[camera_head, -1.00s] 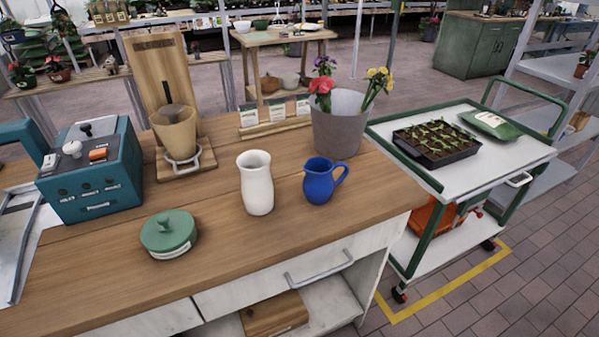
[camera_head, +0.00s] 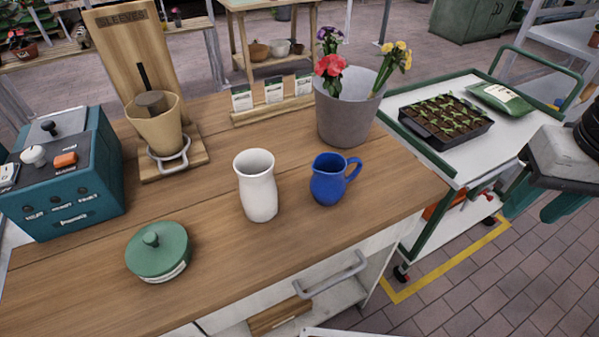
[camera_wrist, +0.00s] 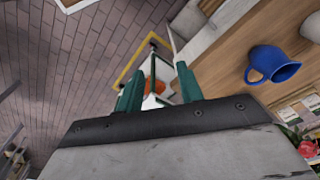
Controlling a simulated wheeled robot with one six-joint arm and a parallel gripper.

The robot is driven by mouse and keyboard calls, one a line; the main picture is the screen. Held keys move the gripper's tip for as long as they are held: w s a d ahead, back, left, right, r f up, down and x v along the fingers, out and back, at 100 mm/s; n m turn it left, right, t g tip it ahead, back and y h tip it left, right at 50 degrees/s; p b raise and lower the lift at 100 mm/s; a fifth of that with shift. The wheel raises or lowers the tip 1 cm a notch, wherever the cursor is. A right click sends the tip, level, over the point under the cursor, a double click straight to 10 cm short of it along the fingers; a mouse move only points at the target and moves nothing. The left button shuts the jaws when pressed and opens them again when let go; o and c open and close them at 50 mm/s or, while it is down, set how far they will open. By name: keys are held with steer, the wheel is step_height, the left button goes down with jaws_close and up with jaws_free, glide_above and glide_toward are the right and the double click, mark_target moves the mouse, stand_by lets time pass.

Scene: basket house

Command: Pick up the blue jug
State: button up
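The blue jug (camera_head: 327,180) stands upright on the wooden counter (camera_head: 330,238), with its handle toward the right. A white vase (camera_head: 257,188) stands just left of it, a small gap apart. In the wrist view the blue jug (camera_wrist: 273,65) is at the upper right, off to the side of my fingers. My gripper (camera_head: 541,205) is at the right edge of the head view, beyond the counter and in front of the cart. In the wrist view my gripper (camera_wrist: 158,88) has its two green fingers apart with nothing held between them.
A grey bucket with flowers (camera_head: 348,112) stands behind the jug. A green lidded pot (camera_head: 159,252), a teal machine (camera_head: 68,190) and a wooden sleeve stand (camera_head: 170,162) are further left. A cart (camera_head: 455,162) carries a seedling tray (camera_head: 445,122). The counter in front of the jug is clear.

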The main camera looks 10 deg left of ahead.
steer(key=w+a+m, duration=0.3)
steer(key=w+a, duration=0.1)
steer(key=w, duration=0.2)
steer(key=m+g, duration=0.1)
steer(key=m, duration=0.7)
glide_above(354, 172)
steer(key=f, duration=0.6)
steer(key=shift+w+d, duration=0.1)
steer(key=shift+w, duration=0.15)
steer(key=shift+f, duration=0.4)
steer(key=f, duration=0.7)
steer(key=shift+s, duration=0.25)
jaws_close()
